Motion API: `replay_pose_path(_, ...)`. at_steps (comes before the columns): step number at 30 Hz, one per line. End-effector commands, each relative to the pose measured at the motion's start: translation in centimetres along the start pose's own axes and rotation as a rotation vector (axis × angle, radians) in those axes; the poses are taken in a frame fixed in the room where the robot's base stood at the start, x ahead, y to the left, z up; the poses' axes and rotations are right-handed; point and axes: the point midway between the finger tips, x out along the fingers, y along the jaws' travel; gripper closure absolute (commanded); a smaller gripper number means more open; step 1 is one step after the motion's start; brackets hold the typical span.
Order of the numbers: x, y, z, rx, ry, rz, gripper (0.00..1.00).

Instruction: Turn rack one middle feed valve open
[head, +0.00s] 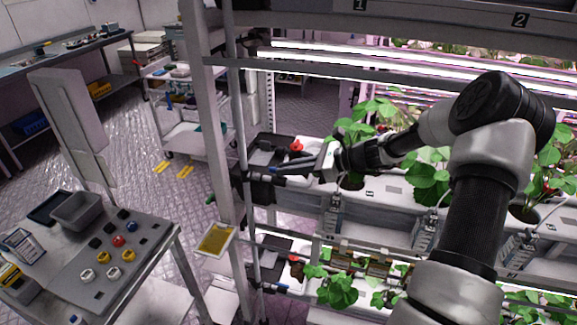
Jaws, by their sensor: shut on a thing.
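Rack one carries the number 1 label (359,5) on its top beam. At its left post, at middle shelf height, a dark valve body (260,187) sits on the thin vertical pipe. My gripper (303,164) comes in from the right and is shut at the lever's outer end. The fingers hide that end, so the exact contact is hard to see. The lever looks roughly level, pointing away from the pipe.
A similar lower valve (268,287) sits further down the pipe. Strawberry plants (427,177) fill the shelf close under my arm. A grey table (150,250) with coloured fittings stands at left.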

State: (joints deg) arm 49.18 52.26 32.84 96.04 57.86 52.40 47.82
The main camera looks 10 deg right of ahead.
Motion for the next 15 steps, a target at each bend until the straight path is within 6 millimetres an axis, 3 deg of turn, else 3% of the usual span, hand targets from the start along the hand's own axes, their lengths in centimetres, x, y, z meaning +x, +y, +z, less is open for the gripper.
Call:
replay_pose_path(7,-0.04,-0.06,-0.03,-0.003,0.001,0.001,1.00)
replay_pose_path(8,-0.04,-0.05,-0.04,-0.003,0.001,0.001,0.86)
replay_pose_path(10,-0.04,-0.05,-0.04,-0.003,0.001,0.001,0.74)
replay_pose_path(15,-0.04,-0.04,-0.04,-0.002,0.001,0.001,0.70)
